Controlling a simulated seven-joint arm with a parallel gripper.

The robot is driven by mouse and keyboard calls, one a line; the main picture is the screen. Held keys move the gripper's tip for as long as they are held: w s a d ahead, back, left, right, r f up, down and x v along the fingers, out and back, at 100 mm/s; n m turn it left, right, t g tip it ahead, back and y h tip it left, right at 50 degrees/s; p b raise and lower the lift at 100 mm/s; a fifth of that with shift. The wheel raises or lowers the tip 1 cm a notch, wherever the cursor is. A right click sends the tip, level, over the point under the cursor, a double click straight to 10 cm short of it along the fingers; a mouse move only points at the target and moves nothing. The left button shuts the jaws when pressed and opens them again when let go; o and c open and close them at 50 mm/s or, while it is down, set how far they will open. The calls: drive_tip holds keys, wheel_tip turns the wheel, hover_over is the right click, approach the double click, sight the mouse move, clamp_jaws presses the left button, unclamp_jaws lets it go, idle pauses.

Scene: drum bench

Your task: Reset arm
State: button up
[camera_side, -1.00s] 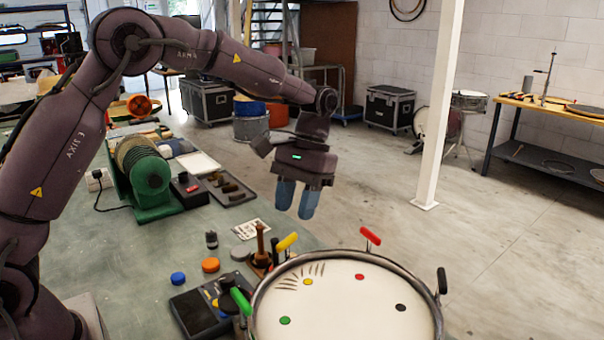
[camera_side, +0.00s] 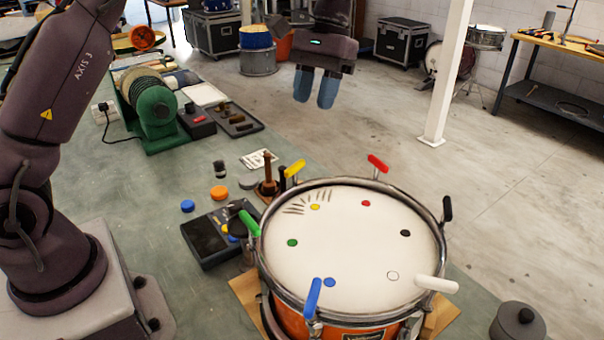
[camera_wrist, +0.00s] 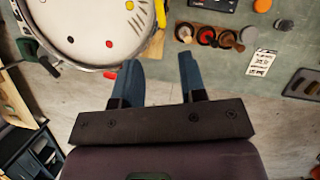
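My gripper (camera_side: 315,88) hangs in the air beyond the far side of the drum, above the floor and well clear of the bench in the side view. Its two blue fingers point down with a gap between them, and nothing is held. In the wrist view the fingers of my gripper (camera_wrist: 162,75) are also apart and empty. The drum (camera_side: 350,245) stands on the bench with a white head and orange shell. Around its rim are colored handles: red (camera_side: 378,163), yellow (camera_side: 295,168), green (camera_side: 249,222), blue (camera_side: 312,298), white (camera_side: 436,284) and black (camera_side: 447,208).
Left of the drum are a black device (camera_side: 215,238), an orange cap (camera_side: 219,192), a blue cap (camera_side: 187,206) and a wooden-handled tool (camera_side: 268,172). A green motor-like machine (camera_side: 155,108) stands farther back. A grey lidded pot (camera_side: 517,322) is at lower right. A white post (camera_side: 447,75) rises beyond.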

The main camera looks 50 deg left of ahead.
drive_tip(key=s+r+m+t+y, duration=0.1)
drive_tip(key=s+r+m+t, duration=0.2)
drive_tip(key=s+t, duration=0.6)
drive_tip(key=s+r, duration=0.1)
drive_tip(key=s, duration=1.4)
drive_tip(key=shift+t, duration=0.3)
drive_tip(key=shift+a, duration=0.1)
drive_tip(key=n+g, duration=0.3)
drive_tip(key=g, duration=0.3)
hover_over(295, 164)
wheel_tip(295, 164, down, 3)
wheel_tip(295, 164, down, 13)
drive_tip(key=shift+r, duration=0.1)
